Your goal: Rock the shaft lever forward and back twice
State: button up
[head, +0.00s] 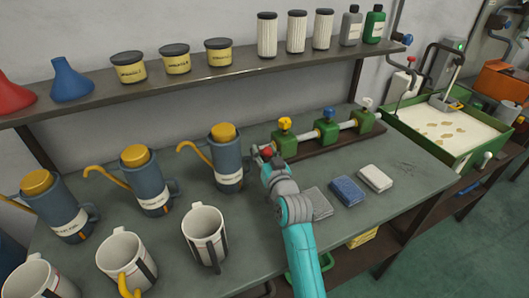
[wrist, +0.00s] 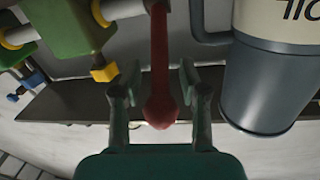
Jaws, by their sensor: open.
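The shaft lever (wrist: 160,60) is a red rod with a rounded red knob, seen in the wrist view. My open gripper (wrist: 160,92) has one finger on each side of the lever near its knob, with gaps showing at both sides. In the head view my gripper (head: 266,163) is at the left end of the shaft assembly, where a bit of the red knob (head: 266,152) shows. The silver shaft (head: 343,125) runs through several green blocks (head: 326,130) on a dark base. My gripper hides most of the lever in the head view.
A blue-grey oil can (head: 227,165) stands close to my gripper's left; it shows large in the wrist view (wrist: 265,85). Grey (head: 318,203), blue (head: 347,190) and white (head: 375,178) cloths lie on the right. A shelf (head: 200,81) with jars hangs behind.

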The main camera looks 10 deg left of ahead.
grip_shut()
